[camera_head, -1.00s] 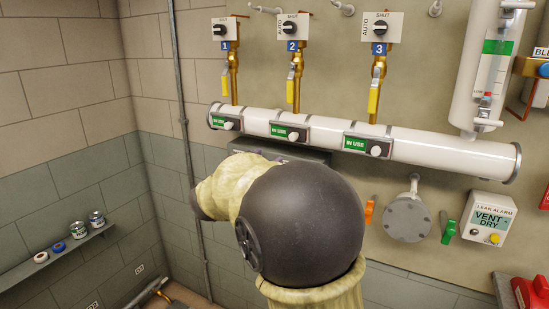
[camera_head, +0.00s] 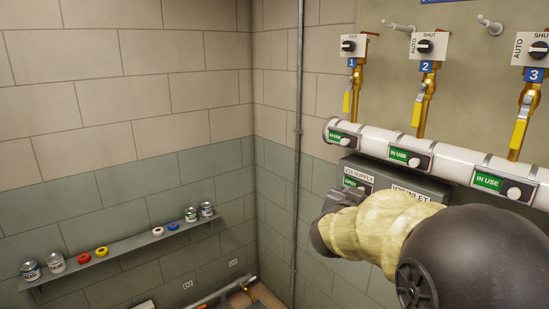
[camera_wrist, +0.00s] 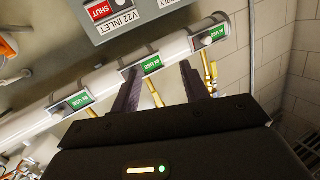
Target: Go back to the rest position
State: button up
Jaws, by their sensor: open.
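My gripper (camera_wrist: 158,78) shows in the wrist view with its two dark fingers apart and nothing between them. Beyond the fingers is the white header pipe (camera_wrist: 100,82) with green IN USE tags. In the head view my arm crosses the lower right, in front of the grey box (camera_head: 380,178) under the header pipe (camera_head: 458,162). The fingers cannot be made out there. The box bears V15 SUPPLY, OPEN, and V22 INLET labels; its V22 INLET sign in the wrist view (camera_wrist: 133,12) reads SHUT.
Brass valves with yellow levers, such as valve 2 (camera_head: 420,105), rise above the pipe under AUTO/SHUT switches. A shelf (camera_head: 130,243) with cans and coloured rings runs along the left wall. A grey vertical conduit (camera_head: 299,130) stands near the corner.

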jog(key=s+a+f+n+g+y, duration=0.2)
jog(key=s+a+f+n+y, duration=0.15)
jog(key=f, duration=0.25)
jog(key=s+a+f+n+g+y, duration=0.1)
jog(key=s+a+f+n+y, duration=0.2)
jog(key=f, duration=0.4)
jog(key=s+f+n+g+y, duration=0.1)
jog(key=s+f+g, duration=0.3)
jog(key=s, duration=0.5)
jog(key=s+f+g+y, duration=0.1)
jog(key=s+f+g, duration=0.3)
jog(key=s+f, duration=0.3)
jog(key=shift+s+f+n, duration=0.2)
jog(key=shift+s+n, duration=0.15)
jog(key=shift+s, duration=0.7)
